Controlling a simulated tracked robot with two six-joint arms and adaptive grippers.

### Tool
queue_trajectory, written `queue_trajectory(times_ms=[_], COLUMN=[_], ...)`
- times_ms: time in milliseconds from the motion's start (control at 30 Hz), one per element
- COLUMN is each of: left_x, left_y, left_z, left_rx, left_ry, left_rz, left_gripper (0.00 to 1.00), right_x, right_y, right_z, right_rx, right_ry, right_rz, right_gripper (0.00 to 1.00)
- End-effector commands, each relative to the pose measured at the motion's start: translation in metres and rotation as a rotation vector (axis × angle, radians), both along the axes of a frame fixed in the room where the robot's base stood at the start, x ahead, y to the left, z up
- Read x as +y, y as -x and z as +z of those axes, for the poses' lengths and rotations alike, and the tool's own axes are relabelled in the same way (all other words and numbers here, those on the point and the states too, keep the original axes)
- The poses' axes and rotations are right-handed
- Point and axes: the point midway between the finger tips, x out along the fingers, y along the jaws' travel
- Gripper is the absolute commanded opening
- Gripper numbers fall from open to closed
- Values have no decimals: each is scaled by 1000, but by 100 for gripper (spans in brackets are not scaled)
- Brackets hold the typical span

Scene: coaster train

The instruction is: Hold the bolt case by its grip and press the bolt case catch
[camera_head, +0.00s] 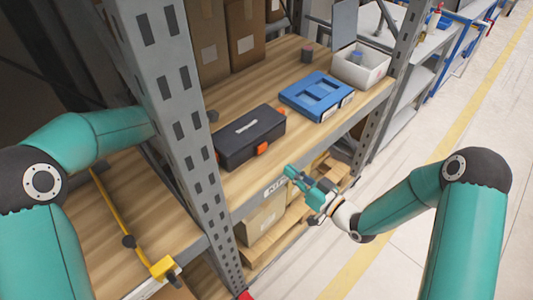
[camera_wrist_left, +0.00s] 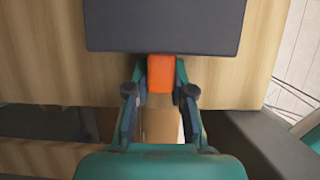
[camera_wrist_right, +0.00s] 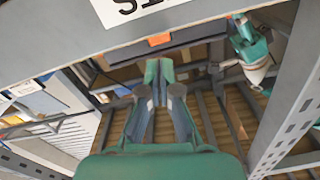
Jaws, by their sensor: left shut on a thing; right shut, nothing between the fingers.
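The black bolt case (camera_head: 249,137) lies on the wooden shelf, with an orange catch (camera_head: 262,148) on its front face and another orange part (camera_head: 218,155) at its left end. In the left wrist view, my left gripper (camera_wrist_left: 160,93) has its fingers around an orange block, the grip (camera_wrist_left: 160,75), against the case's dark side. In the head view the left gripper is hidden behind the rack upright. My right gripper (camera_head: 292,173) is shut and empty, apart from the case, in front of the shelf edge. An orange patch (camera_wrist_right: 159,40) shows ahead of it in the right wrist view.
A blue organiser (camera_head: 317,96) and a white bin (camera_head: 361,68) stand right of the case. A grey perforated upright (camera_head: 175,100) stands left of it. Cardboard boxes (camera_head: 261,222) sit on the lower shelf. The aisle floor at right is clear.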

Motion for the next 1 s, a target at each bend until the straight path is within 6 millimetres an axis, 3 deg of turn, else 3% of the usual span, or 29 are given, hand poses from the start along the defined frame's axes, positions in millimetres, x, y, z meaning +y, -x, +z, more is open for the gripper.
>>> queue_trajectory(times_ms=[400,600,800,1000], left_x=[0,0,0,0], left_y=[0,0,0,0], left_z=[0,0,0,0], left_rx=[0,0,0,-1], left_ry=[0,0,0,-1], left_rz=[1,1,1,0], left_gripper=[0,0,0,0], right_x=[0,-10,-34,-36], right_y=[22,31,37,37], right_z=[3,3,1,0], right_rx=[612,823,859,856], right_ry=[-694,-929,-996,-997], right_rz=[42,39,-2,-8], right_gripper=[0,0,0,0])
